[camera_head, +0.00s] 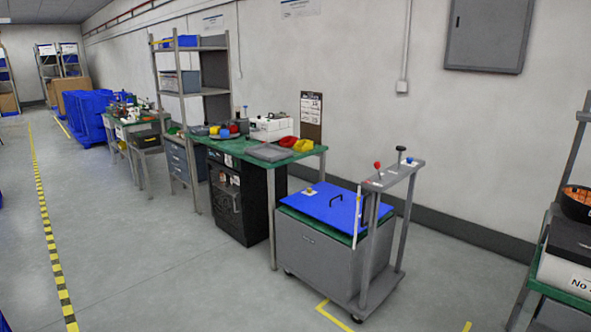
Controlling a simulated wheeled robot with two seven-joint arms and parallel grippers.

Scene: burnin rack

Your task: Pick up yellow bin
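Neither of my grippers is in view.
A grey cart with a blue lid (324,203) stands in front of the workbench's right end. A grey flat case (269,152) lies beside the bins. A white box (271,128) is behind. Open floor (150,255) lies at front left.

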